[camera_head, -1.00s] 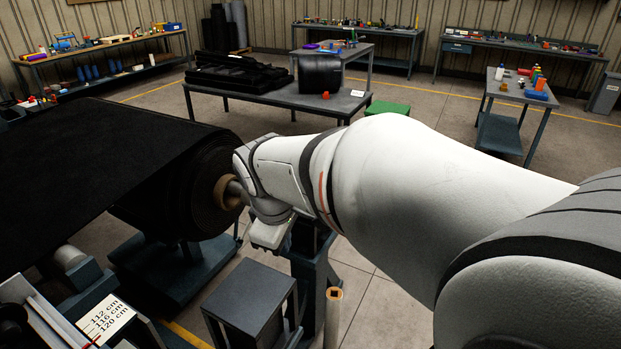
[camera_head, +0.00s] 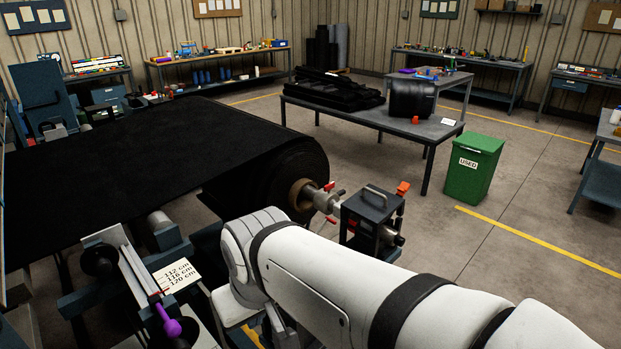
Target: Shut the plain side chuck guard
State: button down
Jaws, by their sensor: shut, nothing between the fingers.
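A dark grey box-shaped housing with a handle on top (camera_head: 372,214) stands at the right end of the belt roll, on the roll's shaft line. It looks like the chuck with its guard, but I cannot tell which part is the guard or whether it is open. A metal shaft (camera_head: 326,199) with red pieces joins it to the roll core (camera_head: 301,195). An orange-red piece (camera_head: 402,188) sits at its upper right. My white arm crosses the foreground in front of and below the housing. My gripper's fingers are hidden behind the arm.
The black belt (camera_head: 130,150) runs left from the roll. A purple knob (camera_head: 171,327) and a length scale card (camera_head: 179,275) are at lower left. A green USED bin (camera_head: 473,168) stands on open floor at right, near a table with black material (camera_head: 420,128).

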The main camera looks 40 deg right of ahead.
aim_at(371, 204)
jog(key=u, duration=0.9)
jog(key=k, duration=1.55)
jog(key=z, duration=1.7)
jog(key=i, duration=1.65)
jog(key=z, duration=0.05)
